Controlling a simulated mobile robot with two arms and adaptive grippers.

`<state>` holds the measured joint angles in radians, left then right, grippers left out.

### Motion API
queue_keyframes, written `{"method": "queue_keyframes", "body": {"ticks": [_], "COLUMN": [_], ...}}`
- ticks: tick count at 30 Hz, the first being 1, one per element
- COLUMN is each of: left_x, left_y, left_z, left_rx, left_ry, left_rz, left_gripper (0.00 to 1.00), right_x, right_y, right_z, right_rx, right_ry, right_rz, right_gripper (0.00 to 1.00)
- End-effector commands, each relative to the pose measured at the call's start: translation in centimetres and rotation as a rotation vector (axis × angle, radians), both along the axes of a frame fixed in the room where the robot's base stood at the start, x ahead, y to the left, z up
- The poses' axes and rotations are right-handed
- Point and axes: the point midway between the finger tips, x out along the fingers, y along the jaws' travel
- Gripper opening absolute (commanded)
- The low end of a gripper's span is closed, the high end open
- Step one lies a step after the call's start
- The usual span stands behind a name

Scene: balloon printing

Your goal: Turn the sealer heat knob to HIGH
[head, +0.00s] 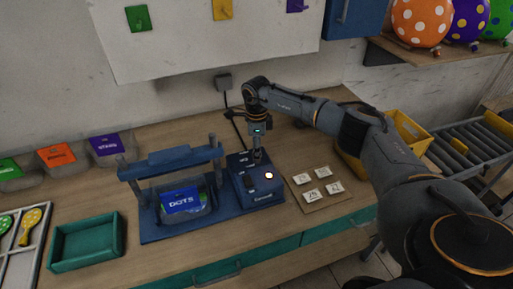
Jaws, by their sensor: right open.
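The blue sealer (172,158) stands on the wooden table, with its top bar raised over a bag labelled DOTS (182,201). Its blue control box (262,195) is at its right end and carries a lit round button (269,175) and small dark parts. My right gripper (257,157) points down at the back of the box top, open, with its fingertips at or just above the surface. The heat knob is not clearly seen there; the fingers cover that spot. I cannot tell whether they touch it, nor read its setting. My left gripper is out of view.
A board with several small white cards (319,204) lies right of the sealer. A green tray (66,258) and labelled bins (107,162) are at left. A yellow crate (411,133) stands behind my right arm. A cable runs to the wall outlet (223,82).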

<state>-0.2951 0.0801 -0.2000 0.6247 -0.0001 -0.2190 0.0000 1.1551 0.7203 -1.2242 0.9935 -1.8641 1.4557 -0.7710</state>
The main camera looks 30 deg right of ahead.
Motion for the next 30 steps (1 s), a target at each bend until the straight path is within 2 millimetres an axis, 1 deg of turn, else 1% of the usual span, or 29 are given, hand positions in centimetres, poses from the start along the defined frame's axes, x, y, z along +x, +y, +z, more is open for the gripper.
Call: {"method": "queue_keyframes", "body": {"ticks": [2,3,5,6,8,9,11,17,22,26,30], "left_x": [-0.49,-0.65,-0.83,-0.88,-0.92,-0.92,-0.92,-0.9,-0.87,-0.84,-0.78], "left_y": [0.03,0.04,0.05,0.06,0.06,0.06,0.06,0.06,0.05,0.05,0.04], "left_z": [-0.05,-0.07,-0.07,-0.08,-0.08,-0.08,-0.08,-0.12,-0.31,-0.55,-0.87], "left_rx": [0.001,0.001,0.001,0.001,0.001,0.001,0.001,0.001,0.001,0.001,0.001], "left_ry": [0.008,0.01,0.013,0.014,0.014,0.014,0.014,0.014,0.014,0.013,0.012], "left_rz": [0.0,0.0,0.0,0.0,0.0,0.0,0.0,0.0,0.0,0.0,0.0], "left_gripper": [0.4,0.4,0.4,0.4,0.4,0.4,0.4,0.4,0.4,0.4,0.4], "right_x": [0.01,0.01,0.01,0.02,0.02,0.02,0.01,0.01,0.02,0.04,0.07], "right_y": [0.01,0.01,0.02,0.01,0.01,0.01,0.02,0.02,0.01,0.01,-0.01], "right_z": [0.0,0.01,0.02,0.03,0.04,0.04,0.04,0.04,0.0,-0.02,-0.04], "right_rx": [0.0,0.0,0.0,0.0,0.0,0.0,0.0,0.0,0.0,0.0,0.0], "right_ry": [0.0,0.0,0.0,0.0,0.0,0.0,0.0,0.0,0.0,-0.001,-0.001], "right_rz": [0.0,0.0,0.0,0.0,0.0,0.0,0.0,-0.007,-0.05,-0.119,-0.226], "right_gripper": [0.54,0.52,0.4,0.32,0.2,0.11,0.0,0.0,0.0,0.0,0.0]}}
